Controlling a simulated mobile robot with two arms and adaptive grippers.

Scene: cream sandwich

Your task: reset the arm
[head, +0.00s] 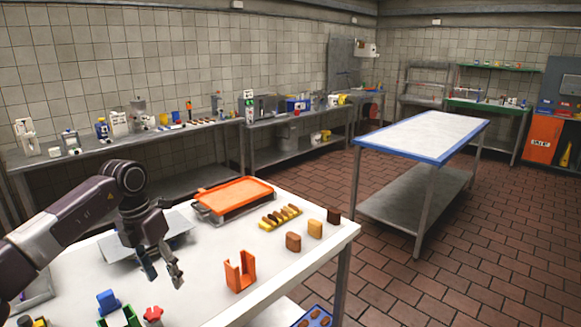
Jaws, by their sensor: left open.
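My left arm comes in from the left, bent at the elbow, over the white table (215,300). My left gripper (163,279) points down above the table with its fingers apart and nothing between them. It hangs in front of a grey metal tray (178,243) and left of an orange U-shaped holder (240,271). My right gripper is not in view.
An orange tray (235,196) lies at the table's back. A yellow rack (281,217) with brown pieces and several small blocks (293,242) stand at the right. Blue (107,302) and red (153,314) items are near the front. A blue-edged table (425,135) stands beyond.

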